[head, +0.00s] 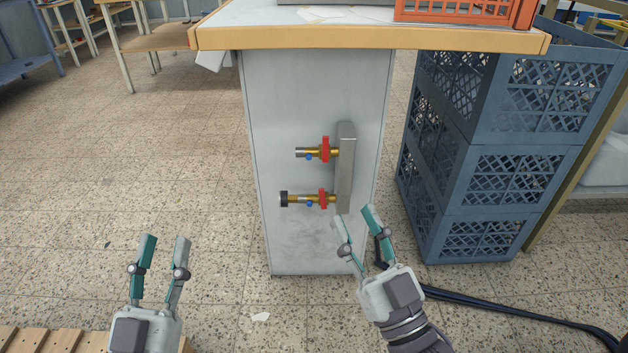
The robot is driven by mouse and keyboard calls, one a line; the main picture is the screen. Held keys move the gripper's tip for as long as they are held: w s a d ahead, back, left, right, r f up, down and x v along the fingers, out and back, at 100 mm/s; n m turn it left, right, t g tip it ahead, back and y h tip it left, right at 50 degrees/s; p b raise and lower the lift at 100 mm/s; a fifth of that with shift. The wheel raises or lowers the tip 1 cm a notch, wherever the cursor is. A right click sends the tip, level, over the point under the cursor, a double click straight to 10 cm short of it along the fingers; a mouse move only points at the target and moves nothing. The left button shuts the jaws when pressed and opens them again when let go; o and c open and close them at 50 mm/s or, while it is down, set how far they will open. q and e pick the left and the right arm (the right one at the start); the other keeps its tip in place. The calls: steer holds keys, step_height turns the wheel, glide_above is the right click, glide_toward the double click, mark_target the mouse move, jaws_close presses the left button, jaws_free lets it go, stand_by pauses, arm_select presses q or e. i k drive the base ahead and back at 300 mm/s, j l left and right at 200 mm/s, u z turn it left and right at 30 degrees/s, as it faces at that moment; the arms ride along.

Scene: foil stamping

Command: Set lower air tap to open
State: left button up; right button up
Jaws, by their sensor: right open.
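The lower air tap (322,199) is a brass tap with a red handle, a small blue mark and a dark end piece at its left. It comes out of a grey vertical manifold (346,165) on the side of a white cabinet. A similar upper tap (325,150) sits above it. Both red handles stand upright, across the brass pipes. My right gripper (354,218) is open and empty, just below and right of the lower tap, apart from its handle. My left gripper (165,241) is open and empty, low at the left, away from the taps.
A worktop (370,39) with a wooden edge overhangs the cabinet (285,100). It carries an orange crate (455,10). Stacked blue-grey crates (520,180) stand close at the right. A black hose (500,306) lies on the floor at lower right.

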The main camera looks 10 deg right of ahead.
mark_target(321, 191)
steer(key=i+j+z, duration=0.2)
steer(key=i+z, duration=0.25)
steer(key=i+j+z, duration=0.45)
steer(key=k+l, duration=0.05)
steer(key=l, duration=0.05)
